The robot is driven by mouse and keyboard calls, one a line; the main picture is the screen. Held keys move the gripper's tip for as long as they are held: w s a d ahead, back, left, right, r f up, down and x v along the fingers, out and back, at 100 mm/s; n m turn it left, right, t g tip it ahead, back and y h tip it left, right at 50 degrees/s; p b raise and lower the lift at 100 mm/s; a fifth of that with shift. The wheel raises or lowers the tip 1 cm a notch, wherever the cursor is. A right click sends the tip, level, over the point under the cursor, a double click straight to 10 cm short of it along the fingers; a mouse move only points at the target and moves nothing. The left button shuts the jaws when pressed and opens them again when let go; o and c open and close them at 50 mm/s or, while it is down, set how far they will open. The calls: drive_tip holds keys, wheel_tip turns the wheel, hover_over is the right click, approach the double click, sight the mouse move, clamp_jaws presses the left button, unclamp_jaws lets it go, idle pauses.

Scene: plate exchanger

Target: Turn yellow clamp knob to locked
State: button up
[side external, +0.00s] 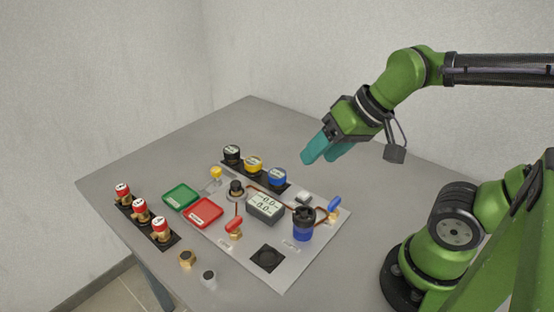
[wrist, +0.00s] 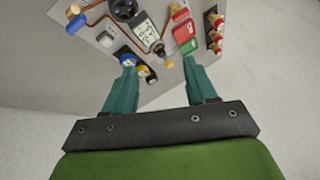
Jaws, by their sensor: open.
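A small yellow knob (side external: 215,172), which looks like the yellow clamp knob, stands at the far left edge of the light panel (side external: 285,272), beside the green tray. My gripper (side external: 314,160) has teal fingers, is open and empty, and hangs in the air above the back right of the panel. In the wrist view my gripper (wrist: 160,62) has its fingers wide apart, touching nothing.
Black (side external: 232,154), yellow-topped (side external: 253,163) and blue (side external: 277,178) jars stand in a row at the back. A green tray (side external: 181,197) and red tray (side external: 204,212) lie left. A display box (side external: 264,206) and red-handled valve (side external: 234,227) stand on the panel. The table's right rear is clear.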

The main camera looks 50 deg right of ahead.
drive_tip(key=w+a+f+g+h, duration=0.1)
drive_tip(key=w+a+g, duration=0.2)
drive_tip(key=w, duration=0.8)
drive_tip(key=m+h, duration=0.5)
approach(216, 169)
drive_tip(key=shift+y, duration=0.3)
drive_tip(key=x, duration=0.8)
drive_tip(key=shift+w+d+f, duration=0.1)
drive_tip(key=shift+d+f, duration=0.15)
drive_tip(key=shift+f, duration=0.05)
drive_tip(key=c, duration=1)
drive_tip(key=shift+c, duration=0.2)
